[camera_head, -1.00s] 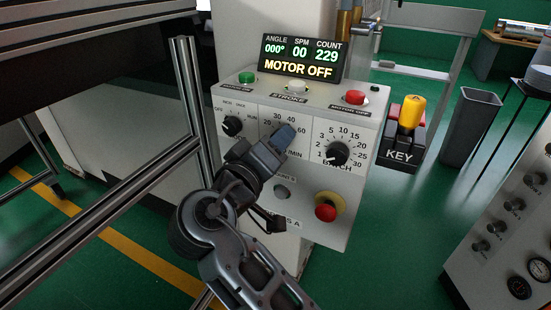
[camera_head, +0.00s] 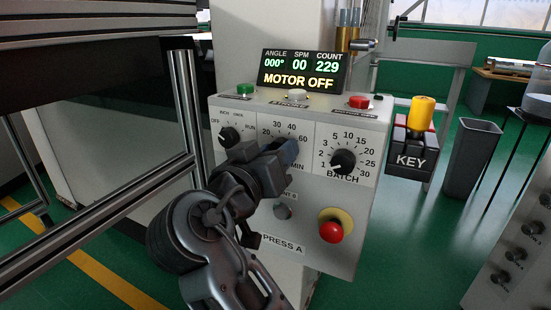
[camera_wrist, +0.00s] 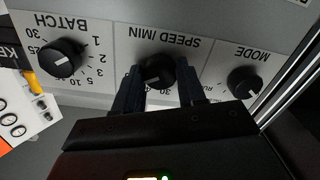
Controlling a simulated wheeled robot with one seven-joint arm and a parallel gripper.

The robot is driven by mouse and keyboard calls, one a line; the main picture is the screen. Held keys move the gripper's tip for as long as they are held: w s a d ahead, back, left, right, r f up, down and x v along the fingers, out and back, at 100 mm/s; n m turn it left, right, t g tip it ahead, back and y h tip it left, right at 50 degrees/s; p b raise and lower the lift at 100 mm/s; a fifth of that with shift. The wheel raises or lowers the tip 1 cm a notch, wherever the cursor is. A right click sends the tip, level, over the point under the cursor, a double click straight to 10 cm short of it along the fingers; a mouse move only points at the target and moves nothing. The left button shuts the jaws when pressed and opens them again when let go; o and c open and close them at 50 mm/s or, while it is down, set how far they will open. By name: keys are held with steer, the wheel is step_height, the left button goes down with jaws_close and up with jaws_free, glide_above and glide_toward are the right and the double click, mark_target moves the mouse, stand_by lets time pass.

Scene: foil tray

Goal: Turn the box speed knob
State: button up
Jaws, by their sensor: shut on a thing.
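The box speed knob (camera_wrist: 159,72) is black and round with a white pointer mark, under the upside-down SPEED /MIN label in the wrist view. My gripper (camera_wrist: 159,86) has one dark finger on each side of it and is shut on it. In the head view my gripper (camera_head: 287,153) reaches the middle of the control box (camera_head: 300,245) from the lower left and hides the knob there. The numbers 20, 30, 40 and 60 show above it. The display (camera_head: 304,70) reads MOTOR OFF, SPM 00 and COUNT 229.
The mode knob (camera_head: 229,137) is left of my gripper and the batch knob (camera_head: 343,161) right. A red emergency button (camera_head: 331,231) is below. Green, white and red buttons line the top edge. A metal frame (camera_head: 187,105) is close on the left.

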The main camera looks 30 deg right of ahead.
steer(key=shift+f, duration=0.1)
steer(key=o, duration=1)
steer(key=shift+o, duration=0.2)
steer(key=shift+a, duration=0.1)
steer(key=v, duration=0.7)
steer(key=shift+s+a, duration=0.25)
